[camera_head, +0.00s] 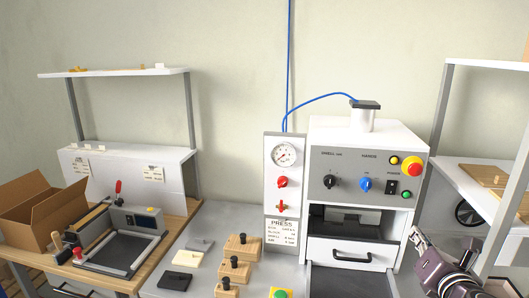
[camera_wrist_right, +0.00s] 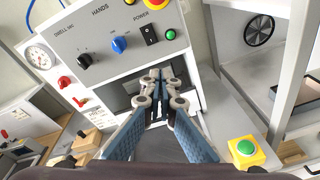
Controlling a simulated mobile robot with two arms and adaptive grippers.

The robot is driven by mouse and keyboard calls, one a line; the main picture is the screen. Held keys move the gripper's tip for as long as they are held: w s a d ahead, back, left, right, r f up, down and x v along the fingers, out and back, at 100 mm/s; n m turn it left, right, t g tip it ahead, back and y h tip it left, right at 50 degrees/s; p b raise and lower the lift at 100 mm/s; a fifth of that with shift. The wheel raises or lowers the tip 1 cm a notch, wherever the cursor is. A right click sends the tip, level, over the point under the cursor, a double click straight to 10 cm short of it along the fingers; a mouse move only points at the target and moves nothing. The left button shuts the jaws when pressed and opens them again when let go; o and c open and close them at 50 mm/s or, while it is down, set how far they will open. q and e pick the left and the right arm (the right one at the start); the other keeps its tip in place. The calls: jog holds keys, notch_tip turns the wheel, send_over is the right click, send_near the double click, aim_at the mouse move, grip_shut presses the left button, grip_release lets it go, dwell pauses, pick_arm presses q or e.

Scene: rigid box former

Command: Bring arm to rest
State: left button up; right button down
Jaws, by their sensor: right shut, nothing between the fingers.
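My right gripper (camera_head: 418,240) shows at the lower right of the head view, in front of the right side of the press machine (camera_head: 330,150). In the right wrist view my right gripper (camera_wrist_right: 160,82) has its fingertips together, with nothing between them, and points toward the machine's front panel. The machine's drawer (camera_head: 350,246) with a black handle is in the head view. My left gripper is not in view.
A gauge panel (camera_head: 284,190) stands left of the machine. Wooden blocks with black knobs (camera_head: 241,246) sit on the grey table. A green button box (camera_wrist_right: 246,152) is at the right of the wrist view. An open cardboard box (camera_head: 40,212) is far left; a white shelf (camera_head: 485,165) is right.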

jog(key=s+a+f+m+g+y, duration=0.1)
jog(key=s+a+f+m+g, duration=0.2)
jog(key=s+a+f+m, duration=0.5)
jog(key=s+a+f+m+g, duration=0.1)
jog(key=s+f+m+g, duration=0.3)
jog(key=f, duration=0.8)
jog(key=s+a+f+m+g+y, duration=0.1)
jog(key=s+a+f+m+g, duration=0.25)
jog(key=s+f+m, duration=0.5)
jog(key=s+a+f+m+g+y, duration=0.2)
jog(key=s+a+f+m, duration=0.3)
jog(key=s, duration=0.6)
notch_tip(320, 180, down, 27)
jog(key=s+g+b, duration=0.1)
jog(key=s+b, duration=0.1)
jog(key=s+d+f+g+b, duration=0.1)
jog(key=s+d+f+b, duration=0.1)
jog(key=s+f, duration=1.5)
jog(key=shift+d+f, duration=0.4)
jog(key=shift+m, duration=0.25)
